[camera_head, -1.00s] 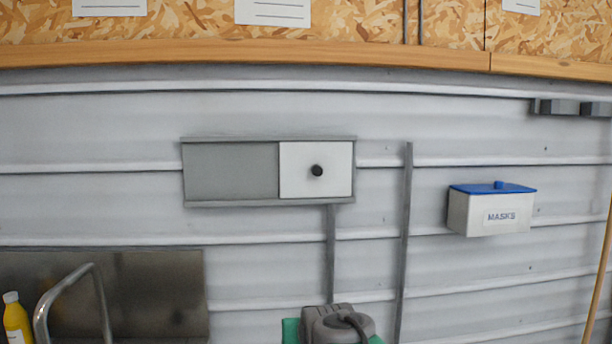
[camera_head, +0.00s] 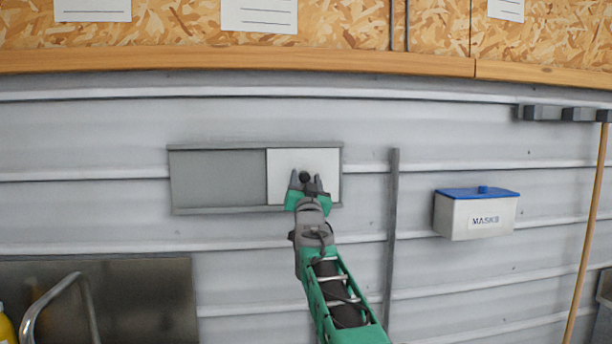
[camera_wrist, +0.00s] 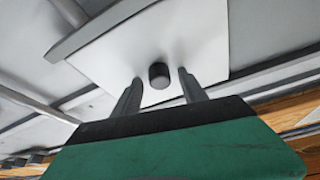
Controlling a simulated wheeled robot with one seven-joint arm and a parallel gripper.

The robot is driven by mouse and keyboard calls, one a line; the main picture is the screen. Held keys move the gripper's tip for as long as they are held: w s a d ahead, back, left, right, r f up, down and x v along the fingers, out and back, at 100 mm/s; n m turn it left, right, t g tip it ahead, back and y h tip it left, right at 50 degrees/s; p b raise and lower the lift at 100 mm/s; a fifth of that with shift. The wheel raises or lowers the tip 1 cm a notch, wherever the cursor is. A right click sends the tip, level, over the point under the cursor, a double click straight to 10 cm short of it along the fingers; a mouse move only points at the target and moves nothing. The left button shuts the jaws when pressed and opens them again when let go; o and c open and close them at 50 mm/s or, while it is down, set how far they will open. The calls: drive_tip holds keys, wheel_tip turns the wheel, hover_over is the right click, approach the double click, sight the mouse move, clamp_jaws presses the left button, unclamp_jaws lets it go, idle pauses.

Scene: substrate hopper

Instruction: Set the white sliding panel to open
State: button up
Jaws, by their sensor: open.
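The white sliding panel (camera_head: 328,168) sits at the right end of a grey wall frame (camera_head: 190,211). A grey surface (camera_head: 218,178) fills the frame to its left. The panel carries a round black knob (camera_head: 305,176). My gripper (camera_head: 305,184) is open in front of the panel, with one finger on each side of the knob. In the wrist view the knob (camera_wrist: 159,76) stands between the spread fingertips, with a gap to each finger. The white panel (camera_wrist: 205,40) fills the area behind it. I cannot tell how deep the fingers reach around the knob.
A white mask box (camera_head: 475,215) with a blue lid hangs on the wall to the right. A vertical grey strip (camera_head: 392,230) stands between the frame and the box. A wooden beam (camera_head: 240,60) runs above. A metal rail (camera_head: 60,295) shows at lower left.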

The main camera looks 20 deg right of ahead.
drive_tip(key=shift+c, duration=0.3)
clamp_jaws()
idle(0.3)
idle(0.8)
